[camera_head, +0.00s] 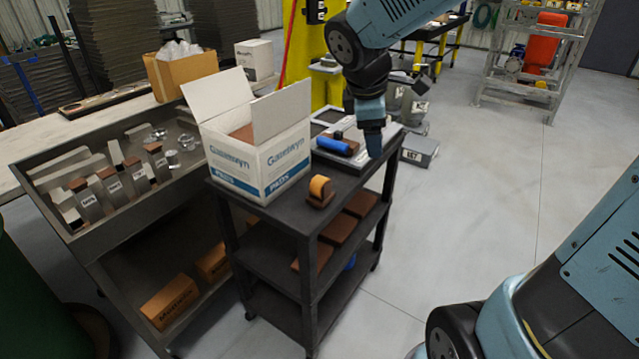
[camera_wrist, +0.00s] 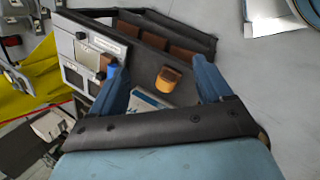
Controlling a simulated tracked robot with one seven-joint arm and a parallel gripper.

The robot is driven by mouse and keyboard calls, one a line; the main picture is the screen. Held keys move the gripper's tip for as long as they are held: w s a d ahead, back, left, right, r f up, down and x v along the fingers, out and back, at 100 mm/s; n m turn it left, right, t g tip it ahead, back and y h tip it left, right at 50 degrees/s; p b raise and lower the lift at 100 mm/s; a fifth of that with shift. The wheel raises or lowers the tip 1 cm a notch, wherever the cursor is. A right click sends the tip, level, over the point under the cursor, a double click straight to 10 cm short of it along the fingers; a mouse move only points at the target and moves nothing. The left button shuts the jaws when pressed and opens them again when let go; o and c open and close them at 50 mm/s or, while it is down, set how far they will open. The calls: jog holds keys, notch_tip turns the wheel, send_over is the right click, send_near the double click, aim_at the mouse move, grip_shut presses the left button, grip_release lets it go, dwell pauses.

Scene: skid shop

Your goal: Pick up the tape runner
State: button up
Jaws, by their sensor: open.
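I cannot tell for sure which item is the tape runner. An orange rounded item on a dark brown base (camera_head: 320,190) sits on the black cart's top (camera_head: 283,214), in front of the white carton. In the wrist view the orange item (camera_wrist: 171,79) shows between my fingers, apart from them. A blue cylindrical item with brown and black parts (camera_head: 337,146) lies on a grey-white panel at the cart's back; it also shows in the wrist view (camera_wrist: 112,69). My gripper (camera_head: 373,148) points down, empty and open, above the cart's back right; its fingers show in the wrist view (camera_wrist: 162,68).
An open white carton (camera_head: 232,163) takes up much of the cart top. Brown blocks (camera_head: 340,229) lie on the shelf below. A grey bin (camera_head: 95,222) with labelled pieces stands to the left. Clear floor (camera_head: 480,190) lies to the right.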

aim_at(320, 179)
jog(key=w+a+f+n, duration=0.8)
jog(key=a+f+n, duration=0.1)
jog(key=a+n, duration=0.3)
jog(key=x, duration=0.8)
jog(key=shift+s+a+f, duration=0.2)
jog(key=shift+s+f, duration=0.05)
jog(key=shift+x, duration=2.7)
jog(key=shift+s+a+f, duration=0.1)
jog(key=shift+s+a, duration=0.05)
jog(key=shift+s, duration=0.05)
jog(key=c, duration=1.2)
